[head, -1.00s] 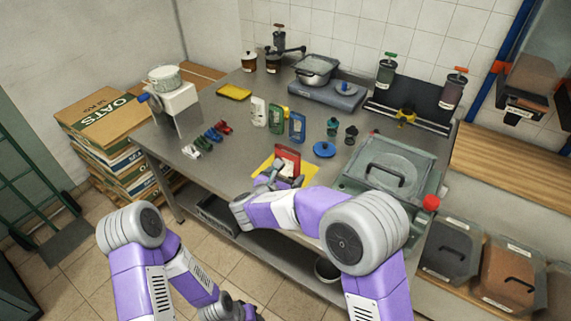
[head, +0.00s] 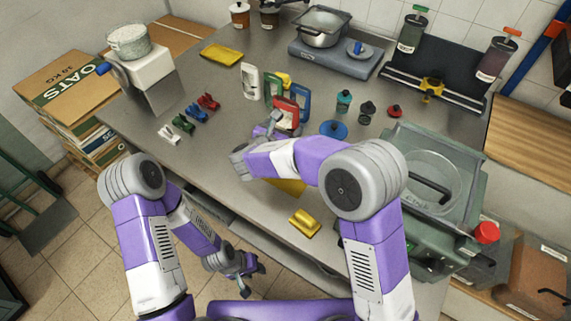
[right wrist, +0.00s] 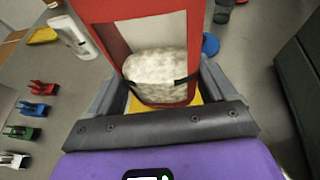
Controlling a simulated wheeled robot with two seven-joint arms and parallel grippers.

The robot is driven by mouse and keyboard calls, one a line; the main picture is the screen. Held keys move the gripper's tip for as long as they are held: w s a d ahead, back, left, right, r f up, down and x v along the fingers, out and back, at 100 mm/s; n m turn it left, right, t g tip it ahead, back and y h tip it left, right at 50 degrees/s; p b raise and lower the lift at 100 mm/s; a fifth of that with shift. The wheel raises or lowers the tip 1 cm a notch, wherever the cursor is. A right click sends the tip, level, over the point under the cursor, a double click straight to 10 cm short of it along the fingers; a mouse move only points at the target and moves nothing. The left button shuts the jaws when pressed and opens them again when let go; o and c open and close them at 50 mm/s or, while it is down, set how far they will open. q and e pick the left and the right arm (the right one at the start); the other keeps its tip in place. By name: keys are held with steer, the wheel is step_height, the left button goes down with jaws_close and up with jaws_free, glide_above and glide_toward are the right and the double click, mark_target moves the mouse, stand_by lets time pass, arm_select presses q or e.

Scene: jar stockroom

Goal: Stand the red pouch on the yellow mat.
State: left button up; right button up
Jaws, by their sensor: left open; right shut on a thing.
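The red pouch (head: 287,116) is upright in my right gripper (head: 268,130). In the right wrist view, the pouch (right wrist: 157,40) has a clear window with pale, lumpy contents, and the gripper's two fingers stand at its sides. The yellow mat (head: 291,187) lies near the front edge of the table, largely hidden by my right arm. Yellow shows below the pouch in the right wrist view. The pouch's base is hidden in the head view, and I cannot tell whether it touches anything. My left gripper (head: 245,266) is open and empty, low in front of the table.
White (head: 250,82), green and blue pouches (head: 301,94) stand close behind the red one. A blue lid (head: 333,130) lies right of it. A yellow object (head: 305,223) lies at the table's front edge. Coloured clips (head: 187,118) lie left; a green lidded bin (head: 430,180) stands right.

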step_height(320, 180, down, 2)
steer(key=shift+w+f+b, duration=0.1)
steer(key=shift+b, duration=0.55)
step_height(320, 180, down, 10)
steer(key=b, duration=0.3)
arm_select(q)
step_height(320, 180, down, 5)
steer(key=shift+f, duration=0.2)
arm_select(e)
steer(key=o, duration=1.1)
steer(key=shift+f, duration=0.1)
arm_select(q)
steer(key=shift+f, duration=0.1)
arm_select(e)
steer(key=shift+r, duration=0.2)
arm_select(q)
step_height(320, 180, up, 2)
steer(key=shift+r+p, duration=0.2)
steer(key=shift+p, duration=0.85)
arm_select(e)
steer(key=v, duration=1.2)
